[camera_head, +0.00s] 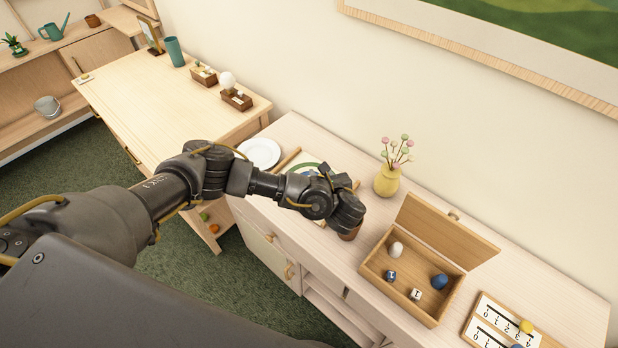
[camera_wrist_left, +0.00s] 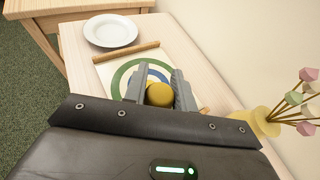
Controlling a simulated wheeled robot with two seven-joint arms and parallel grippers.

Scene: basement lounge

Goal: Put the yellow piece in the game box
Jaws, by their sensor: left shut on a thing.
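The yellow piece (camera_wrist_left: 159,95) is round and sits between the two fingers of my left gripper (camera_wrist_left: 158,80) in the left wrist view. The fingers are shut on it, above a board with green and blue rings (camera_wrist_left: 122,78). In the head view my left gripper (camera_head: 346,212) is over the cabinet, left of the game box, and hides the held piece. The game box (camera_head: 394,297) is wooden, with its lid (camera_head: 446,232) open at the back. Inside are a white piece (camera_head: 396,249), a blue piece (camera_head: 439,281) and two dice (camera_head: 415,294). My right gripper is not in view.
A yellow vase (camera_head: 387,181) with flowers stands behind the gripper, left of the lid. A brown object (camera_head: 350,234) shows just below the gripper. A number board (camera_head: 488,322) with a yellow marker (camera_head: 526,326) lies right of the box. A white plate (camera_head: 260,153) is further left.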

